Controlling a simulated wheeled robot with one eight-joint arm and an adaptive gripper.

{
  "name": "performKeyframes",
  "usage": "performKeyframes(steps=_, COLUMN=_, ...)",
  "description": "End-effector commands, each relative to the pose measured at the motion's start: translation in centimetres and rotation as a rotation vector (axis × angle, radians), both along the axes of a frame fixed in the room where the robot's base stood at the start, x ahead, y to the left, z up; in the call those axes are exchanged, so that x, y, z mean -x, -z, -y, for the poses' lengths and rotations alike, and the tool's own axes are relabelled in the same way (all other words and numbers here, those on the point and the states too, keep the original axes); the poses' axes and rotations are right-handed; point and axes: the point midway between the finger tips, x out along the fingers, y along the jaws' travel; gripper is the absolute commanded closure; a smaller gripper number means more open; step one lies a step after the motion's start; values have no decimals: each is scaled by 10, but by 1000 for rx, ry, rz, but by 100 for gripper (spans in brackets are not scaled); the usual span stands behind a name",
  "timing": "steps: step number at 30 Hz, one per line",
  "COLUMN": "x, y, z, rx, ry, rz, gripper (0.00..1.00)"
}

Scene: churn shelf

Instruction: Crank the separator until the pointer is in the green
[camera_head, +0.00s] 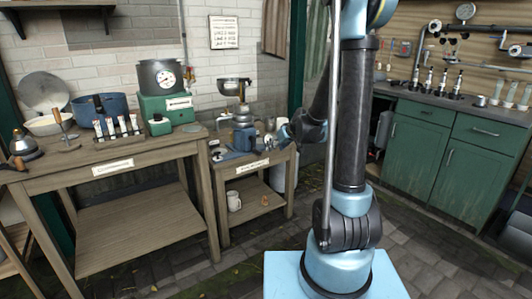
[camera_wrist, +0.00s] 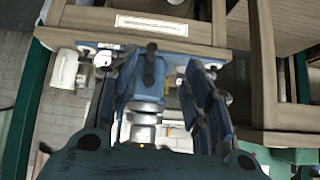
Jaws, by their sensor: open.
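The separator (camera_head: 243,138) stands on the small wooden table, with a blue body and a dark bowl on top. In the wrist view its blue and silver body (camera_wrist: 146,108) shows between my fingers, with a dark knob (camera_wrist: 150,66) at the far end. I cannot tell whether that knob is the crank's handle. A small round white dial (camera_wrist: 102,60) lies beside the left finger; its pointer and any green band are too small to read. My gripper (camera_wrist: 160,72) is open around this part, contact unclear. In the head view my gripper (camera_head: 276,142) is right of the separator.
A larger table (camera_head: 112,160) at left holds a green machine (camera_head: 165,103), a blue pot (camera_head: 95,106) and a vial rack. A white mug (camera_head: 234,201) sits on the small table's lower shelf. Green cabinets (camera_head: 425,140) line the right. The paved floor between is mostly clear.

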Motion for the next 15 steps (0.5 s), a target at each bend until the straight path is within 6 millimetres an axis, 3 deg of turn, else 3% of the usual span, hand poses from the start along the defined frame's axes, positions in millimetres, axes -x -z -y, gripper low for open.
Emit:
performKeyframes(steps=9, x=-61, y=36, z=-29, rx=-32, ry=-42, rz=116, gripper=55)
performKeyframes(steps=15, x=-87, y=58, z=-42, rx=-48, ry=-57, rz=179, gripper=55)
